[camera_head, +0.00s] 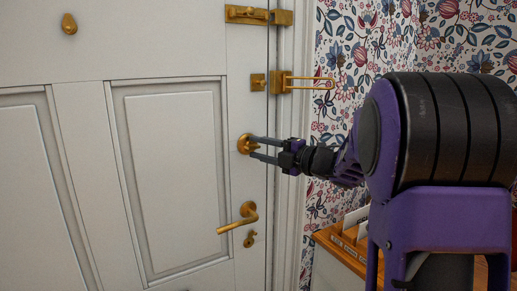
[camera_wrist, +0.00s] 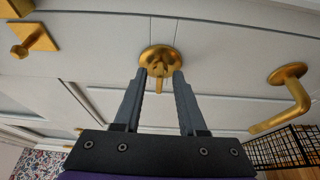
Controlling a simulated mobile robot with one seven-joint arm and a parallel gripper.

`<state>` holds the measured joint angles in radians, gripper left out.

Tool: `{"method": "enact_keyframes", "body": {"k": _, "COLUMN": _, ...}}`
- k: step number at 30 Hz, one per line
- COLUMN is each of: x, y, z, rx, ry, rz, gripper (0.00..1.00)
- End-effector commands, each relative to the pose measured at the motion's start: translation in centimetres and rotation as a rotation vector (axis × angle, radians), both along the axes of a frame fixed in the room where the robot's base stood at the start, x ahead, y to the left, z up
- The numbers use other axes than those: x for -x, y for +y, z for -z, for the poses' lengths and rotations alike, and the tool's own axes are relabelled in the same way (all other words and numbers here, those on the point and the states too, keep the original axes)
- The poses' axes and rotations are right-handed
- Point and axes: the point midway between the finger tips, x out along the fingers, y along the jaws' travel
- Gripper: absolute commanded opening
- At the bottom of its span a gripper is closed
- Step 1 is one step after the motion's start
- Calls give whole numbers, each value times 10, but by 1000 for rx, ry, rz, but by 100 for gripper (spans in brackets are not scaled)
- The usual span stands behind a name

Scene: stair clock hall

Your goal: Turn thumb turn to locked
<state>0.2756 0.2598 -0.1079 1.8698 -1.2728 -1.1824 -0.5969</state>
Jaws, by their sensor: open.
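The brass thumb turn (camera_head: 244,144) sits on the white door (camera_head: 165,175), above the lever handle. In the wrist view the thumb turn (camera_wrist: 160,60) shows a round brass plate with a small knob standing out from it. My gripper (camera_head: 254,147) reaches it from the right in the head view. In the wrist view my gripper (camera_wrist: 160,75) has its two fingers apart, one on each side of the knob. I cannot tell whether either finger touches it. The fingers partly cover the thumb turn in the head view.
A brass lever handle (camera_head: 238,218) and a keyhole cover (camera_head: 250,239) are below. A brass door guard (camera_head: 300,82) and a slide bolt (camera_head: 250,15) are above. A wooden cabinet top (camera_head: 345,249) with papers stands at lower right, beside the flowered wall.

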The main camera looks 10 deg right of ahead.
Motion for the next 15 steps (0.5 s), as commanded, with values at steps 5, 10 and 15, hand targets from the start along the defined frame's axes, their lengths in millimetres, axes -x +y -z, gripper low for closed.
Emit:
{"method": "enact_keyframes", "body": {"k": 5, "x": 20, "y": -18, "z": 0, "rx": 0, "ry": 0, "rz": 4, "gripper": 40}}
{"method": "enact_keyframes", "body": {"k": 10, "x": 51, "y": -46, "z": 0, "rx": 0, "ry": -1, "rz": 5, "gripper": 40}}
{"method": "enact_keyframes", "body": {"k": 15, "x": 84, "y": -73, "z": 1, "rx": -1, "ry": -1, "rz": 5, "gripper": 40}}
